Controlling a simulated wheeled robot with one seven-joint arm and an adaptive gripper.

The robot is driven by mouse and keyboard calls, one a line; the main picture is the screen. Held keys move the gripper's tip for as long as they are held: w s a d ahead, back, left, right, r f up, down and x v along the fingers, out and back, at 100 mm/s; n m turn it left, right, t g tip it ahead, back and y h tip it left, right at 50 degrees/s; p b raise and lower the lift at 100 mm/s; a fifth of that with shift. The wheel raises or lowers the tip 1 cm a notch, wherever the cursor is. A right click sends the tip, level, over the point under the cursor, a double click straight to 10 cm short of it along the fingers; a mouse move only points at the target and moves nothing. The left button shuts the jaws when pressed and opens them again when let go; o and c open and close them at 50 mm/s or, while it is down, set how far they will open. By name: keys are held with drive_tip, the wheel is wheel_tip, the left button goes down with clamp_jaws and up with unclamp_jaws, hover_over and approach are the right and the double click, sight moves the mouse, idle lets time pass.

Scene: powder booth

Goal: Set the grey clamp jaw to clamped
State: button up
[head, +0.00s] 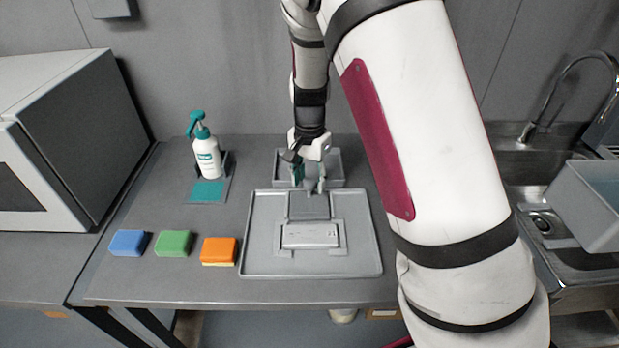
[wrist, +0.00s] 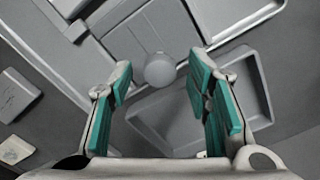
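The grey clamp jaw (head: 309,206) is a flat plate on the large grey tray (head: 262,262), just behind a light grey block (head: 310,235) in a low holder. In the wrist view the jaw (wrist: 146,32) ends in a round grey knob (wrist: 160,70). My gripper (head: 310,184) is over the back edge of the large tray, pointing down. In the wrist view my gripper (wrist: 160,82) is open, its teal-padded fingers on either side of the knob with gaps showing. I cannot tell whether the fingertips are level with the knob.
A smaller grey tray (head: 335,168) stands behind the large one, beneath my fingers. A spray bottle (head: 206,155) stands to the left. Blue (head: 129,243), green (head: 174,243) and orange (head: 219,250) sponges lie at front left. A sink (head: 560,235) is at right.

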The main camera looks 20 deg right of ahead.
sight(309, 203)
clamp_jaws()
drive_tip(key=shift+s+a+r+p, duration=0.1)
drive_tip(key=shift+s+a+p, duration=0.1)
drive_tip(key=shift+s+p, duration=0.35)
drive_tip(key=shift+s+a+p, duration=0.2)
drive_tip(key=shift+s+p, duration=0.05)
drive_tip(key=shift+s, duration=0.5)
drive_tip(key=shift+w, duration=0.1)
drive_tip(key=shift+o, duration=1.1)
unclamp_jaws()
wheel_tip(309, 203, up, 12)
